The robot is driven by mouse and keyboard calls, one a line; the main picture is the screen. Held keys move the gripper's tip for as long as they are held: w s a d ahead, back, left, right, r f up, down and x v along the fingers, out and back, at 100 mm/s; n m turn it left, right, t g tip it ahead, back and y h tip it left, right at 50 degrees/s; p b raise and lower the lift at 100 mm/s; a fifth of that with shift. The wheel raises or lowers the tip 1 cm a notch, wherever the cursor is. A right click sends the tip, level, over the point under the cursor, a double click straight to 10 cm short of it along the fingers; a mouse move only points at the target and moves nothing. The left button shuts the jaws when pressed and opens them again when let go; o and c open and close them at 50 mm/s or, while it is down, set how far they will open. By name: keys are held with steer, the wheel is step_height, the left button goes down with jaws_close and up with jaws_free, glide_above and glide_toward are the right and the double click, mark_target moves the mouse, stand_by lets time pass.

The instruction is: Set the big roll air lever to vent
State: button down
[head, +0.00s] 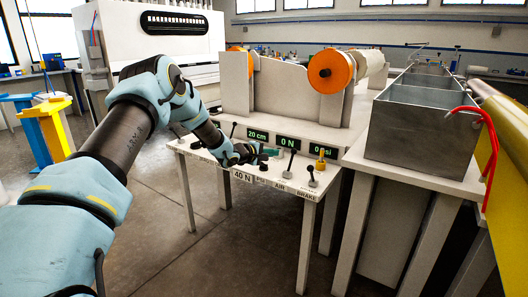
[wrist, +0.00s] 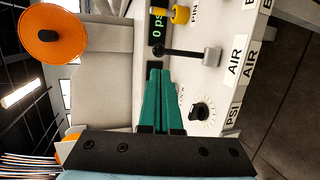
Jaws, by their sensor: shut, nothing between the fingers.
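The air lever (head: 292,152) is a black ball on a dark rod, standing up from the front panel of the roll stand. In the wrist view the same lever (wrist: 185,53) runs from a grey base to its black ball, beside the AIR label (wrist: 235,60). My gripper (head: 272,152) is at the panel, just left of the lever. In the wrist view its green fingers (wrist: 154,70) are together and empty, with their tips close to the lever's ball. I cannot tell whether they touch. No vent mark is legible.
A black PSI dial (wrist: 201,111) sits beside the fingers. A yellow knob (head: 320,160) and the brake lever (head: 312,181) stand to the lever's right. A green display (head: 322,151) reads 0 psi. Orange-ended rolls (head: 330,71) rise behind. A metal trough (head: 415,130) stands right.

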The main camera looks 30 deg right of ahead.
steer(key=shift+r+v, duration=0.25)
steer(key=shift+v, duration=0.9)
steer(key=shift+r+v, duration=0.2)
steer(key=shift+v, duration=1)
steer(key=shift+d, duration=0.1)
steer(key=s+a+r+m+t+y+p, duration=0.1)
steer(key=a+r+y, duration=0.2)
steer(key=a, duration=0.7)
steer(key=a+r+m+t+y+p, duration=0.15)
steer(key=a+y, duration=0.25)
steer(key=a, duration=0.6)
steer(key=s+a+r+y+p, duration=0.1)
steer(key=a+r+y+p, duration=0.15)
steer(key=a, duration=0.75)
steer(key=s+a+r+m+g+y+p, duration=0.1)
steer(key=s+a+r+g+y, duration=0.1)
steer(key=s+a, duration=0.7)
steer(key=s+a+r+m+g+y+p, duration=0.1)
steer(key=s+a+r+m+g+y, duration=0.1)
steer(key=s+a, duration=0.8)
steer(key=s+g, duration=0.1)
steer(key=s, duration=0.4)
steer(key=shift+r, duration=0.35)
